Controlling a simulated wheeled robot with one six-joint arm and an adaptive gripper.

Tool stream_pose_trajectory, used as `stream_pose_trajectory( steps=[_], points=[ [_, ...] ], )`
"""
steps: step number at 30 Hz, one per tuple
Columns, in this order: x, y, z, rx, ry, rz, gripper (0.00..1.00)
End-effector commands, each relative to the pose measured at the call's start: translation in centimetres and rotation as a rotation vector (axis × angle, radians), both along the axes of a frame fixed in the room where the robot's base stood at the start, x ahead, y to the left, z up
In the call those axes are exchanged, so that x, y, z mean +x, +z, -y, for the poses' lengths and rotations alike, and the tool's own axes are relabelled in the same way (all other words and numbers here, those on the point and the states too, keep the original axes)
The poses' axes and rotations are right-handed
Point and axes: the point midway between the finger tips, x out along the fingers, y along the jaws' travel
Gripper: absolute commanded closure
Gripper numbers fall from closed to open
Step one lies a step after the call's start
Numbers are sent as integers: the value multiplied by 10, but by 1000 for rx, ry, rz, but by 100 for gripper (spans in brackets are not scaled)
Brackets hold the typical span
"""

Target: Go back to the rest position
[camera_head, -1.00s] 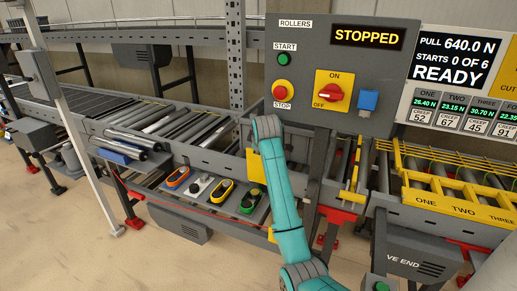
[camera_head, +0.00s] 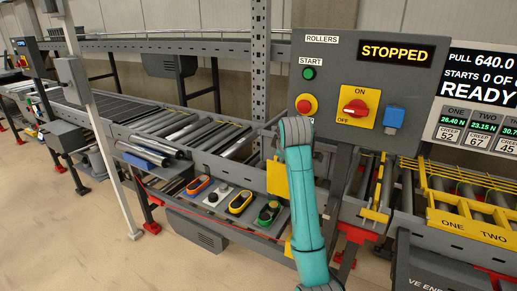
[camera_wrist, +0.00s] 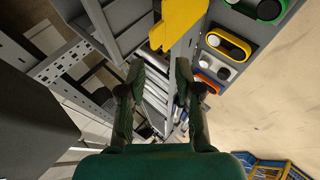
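My gripper (camera_wrist: 159,78) shows in the wrist view with its two dark green fingers spread apart and nothing between them. Behind the gap lie the conveyor's metal rollers (camera_wrist: 156,97). In the head view my teal arm rises in front of the control panel (camera_head: 338,75) and conveyor, and my gripper itself cannot be made out there. The panel display (camera_head: 395,53) reads STOPPED. Its red rotary switch (camera_head: 355,108) sits on a yellow plate between ON and OFF labels.
A roller conveyor (camera_head: 185,128) runs to the left. A lower shelf holds several coloured handheld devices (camera_head: 240,202). Yellow-railed lanes (camera_head: 470,190) stand at the right. A grey post (camera_head: 103,150) stands at the left. The floor (camera_head: 70,245) at the front left is clear.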

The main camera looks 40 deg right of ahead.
Motion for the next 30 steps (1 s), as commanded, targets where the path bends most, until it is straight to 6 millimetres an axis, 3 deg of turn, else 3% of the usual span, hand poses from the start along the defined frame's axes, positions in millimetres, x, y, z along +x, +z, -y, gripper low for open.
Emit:
stream_pose_trajectory(
  steps=[8,11,20,30],
  points=[
    [0,-2,-1,1,0,1,67],
    [1,-17,-7,6,2,8,67],
    [-7,-118,-61,49,7,102,67],
    [-49,-221,-138,125,14,229,67]
  ],
)
